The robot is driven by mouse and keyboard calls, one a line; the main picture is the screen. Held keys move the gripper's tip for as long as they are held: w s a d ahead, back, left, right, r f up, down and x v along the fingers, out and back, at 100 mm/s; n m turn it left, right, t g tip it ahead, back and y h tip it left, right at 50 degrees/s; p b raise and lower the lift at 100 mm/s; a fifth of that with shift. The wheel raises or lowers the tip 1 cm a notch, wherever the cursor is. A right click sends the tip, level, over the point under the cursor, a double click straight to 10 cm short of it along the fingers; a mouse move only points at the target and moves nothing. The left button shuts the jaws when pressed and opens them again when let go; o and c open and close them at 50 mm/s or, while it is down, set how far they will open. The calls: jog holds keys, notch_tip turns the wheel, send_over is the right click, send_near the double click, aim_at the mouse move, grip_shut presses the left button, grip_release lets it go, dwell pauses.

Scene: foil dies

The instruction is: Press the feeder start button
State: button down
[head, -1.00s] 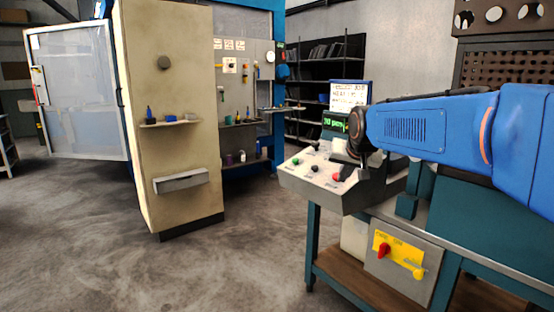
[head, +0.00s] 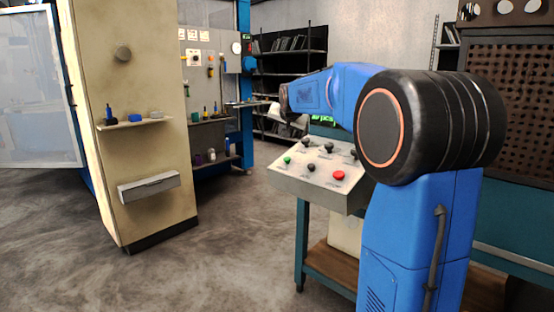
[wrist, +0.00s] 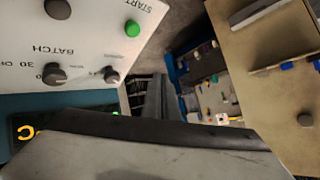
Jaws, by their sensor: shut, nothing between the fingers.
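The grey control box (head: 315,180) has a sloped white top with a green button (head: 287,160) at its left front corner. In the wrist view the green button (wrist: 132,28) sits near printed START lettering, seen upside down. A red button (head: 339,175) is at the box's right front. My gripper (head: 274,112) shows small and pale below the dark wrist joint, above and behind the box's left end. It is shut and empty, apart from the green button. Its fingertips are hard to make out, and a grey body fills the bottom of the wrist view.
Several black knobs (head: 311,167) stand on the panel near the buttons. My blue arm hides the box's right end and most of the display. A beige cabinet (head: 135,100) with small shelves stands to the left. Open floor (head: 230,240) lies between it and the box.

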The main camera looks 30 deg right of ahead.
aim_at(287, 160)
jog(key=shift+w, duration=0.1)
dwell(0.3)
jog(key=shift+w+d+f, duration=0.15)
jog(key=shift+d+f, duration=0.25)
jog(key=shift+f, duration=1)
jog(key=shift+w+d+f, duration=0.15)
jog(key=shift+d+f, duration=0.3)
jog(key=shift+f, duration=0.95)
jog(key=shift+w+d+f, duration=0.15)
jog(key=shift+d+f, duration=0.25)
jog(key=shift+f, duration=1)
jog(key=shift+w+d+f, duration=0.1)
jog(key=shift+d+f, duration=0.2)
jog(key=shift+f, duration=0.6)
jog(key=shift+a+r, duration=0.1)
jog(key=shift+r, duration=0.05)
jog(key=shift+a+r, duration=0.2)
jog(key=shift+r, duration=0.65)
